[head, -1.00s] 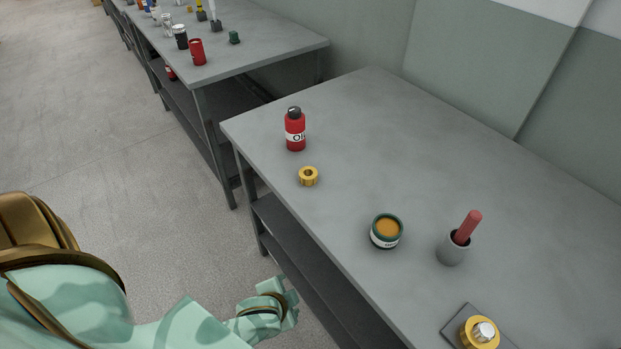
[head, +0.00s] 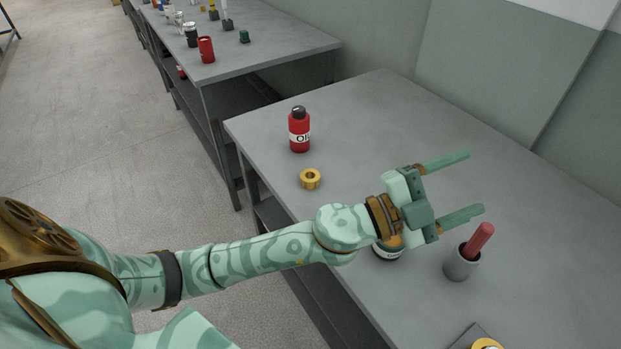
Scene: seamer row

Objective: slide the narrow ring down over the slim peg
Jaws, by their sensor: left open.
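A small gold ring (head: 310,179) with a dark hole lies flat near the table's left edge. A dark plate (head: 474,336) at the bottom edge carries a gold round piece (head: 487,344), mostly cut off by the frame; I cannot tell whether the slim peg is there. My left gripper (head: 476,182) is open and empty, its two fingers pointing right over the table, well to the right of the small gold ring. My right gripper is out of view.
A red oil bottle (head: 299,131) stands behind the ring. A tin (head: 388,251) is partly hidden under my left wrist. A grey cup (head: 460,264) with a red stick (head: 479,240) stands right of it. The back of the table (head: 390,110) is clear.

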